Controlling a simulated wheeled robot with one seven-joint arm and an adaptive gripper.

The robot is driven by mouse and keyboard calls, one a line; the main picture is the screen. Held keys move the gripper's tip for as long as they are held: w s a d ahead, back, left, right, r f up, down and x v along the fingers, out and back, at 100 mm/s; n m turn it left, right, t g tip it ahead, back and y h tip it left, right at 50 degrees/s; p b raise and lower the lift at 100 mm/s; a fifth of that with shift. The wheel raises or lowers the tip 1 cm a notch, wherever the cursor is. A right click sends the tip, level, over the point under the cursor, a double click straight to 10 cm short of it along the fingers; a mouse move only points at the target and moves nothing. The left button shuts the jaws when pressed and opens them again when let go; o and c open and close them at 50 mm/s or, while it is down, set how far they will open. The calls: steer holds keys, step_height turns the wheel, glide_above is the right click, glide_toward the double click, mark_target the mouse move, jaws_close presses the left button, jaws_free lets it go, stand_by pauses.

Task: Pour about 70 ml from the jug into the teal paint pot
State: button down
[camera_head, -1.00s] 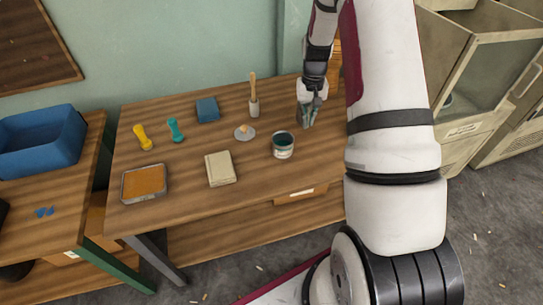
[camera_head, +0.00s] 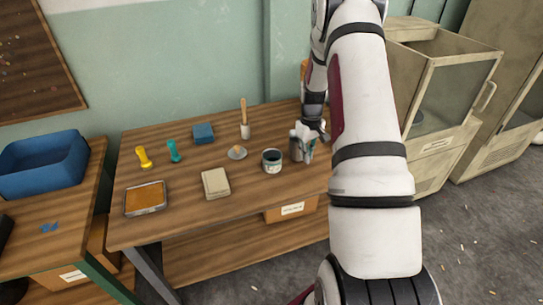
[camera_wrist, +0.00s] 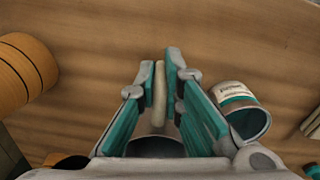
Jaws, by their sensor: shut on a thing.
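The teal paint pot (camera_head: 272,161) is a small grey can with a pale label and a dark open top. It stands upright on the table, and in the wrist view (camera_wrist: 240,108) it is to the right of my gripper. The grey jug (camera_head: 296,151) is just right of the pot in the head view, apart from it. My gripper (camera_head: 308,143) is at the jug. In the wrist view my gripper (camera_wrist: 165,72) is shut on the jug's cream handle, with part of the jug's rim below. The jug's contents and whether it touches the table cannot be told.
The wooden table (camera_head: 190,217) also holds a tan block (camera_head: 215,183), an orange tray (camera_head: 146,198), a small grey dish (camera_head: 237,153), a brush holder (camera_head: 245,131), a blue block (camera_head: 203,133), and yellow (camera_head: 143,157) and teal (camera_head: 174,151) goblet shapes. An orange cylinder (camera_wrist: 24,72) is at left in the wrist view.

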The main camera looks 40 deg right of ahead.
steer(key=shift+w+a+r+g+h, duration=0.15)
steer(key=shift+a+h, duration=0.5)
steer(key=shift+h, duration=0.2)
steer(key=shift+w+a+r+g+h, duration=0.15)
steer(key=shift+a+h, duration=0.45)
steer(key=shift+h, duration=0.25)
steer(key=shift+w+a+r+g+h+b, duration=0.1)
steer(key=shift+a+r+g+h+b, duration=0.15)
steer(key=shift+a+r+h+b, duration=0.75)
steer(key=shift+w+a+r+g+h+b, duration=0.1)
steer(key=shift+a+g+h+b, duration=0.15)
steer(key=shift+h, duration=1.55)
steer(key=shift+w+a+r+g+h+b, duration=0.15)
steer(key=shift+a+r+h+b, duration=0.45)
steer(key=shift+h, duration=0.8)
steer(key=shift+f+b, duration=0.1)
steer(key=shift+b, duration=0.2)
steer(key=shift+a+r+g+h+b, duration=0.15)
steer(key=shift+r+g+h+b, duration=0.15)
steer(key=shift+h+b, duration=1)
steer(key=shift+a+f+h+b, duration=0.25)
steer(key=shift+f+h+b, duration=0.3)
steer(key=shift+b, duration=0.35)
steer(key=shift+a+r+m+h+b, duration=0.2)
steer(key=shift+h+b, duration=0.25)
steer(key=shift+h, duration=0.15)
steer(key=shift+a+r+m+h+b, duration=0.1)
steer(key=shift+r+h+b, duration=0.05)
steer(key=shift+h+b, duration=0.35)
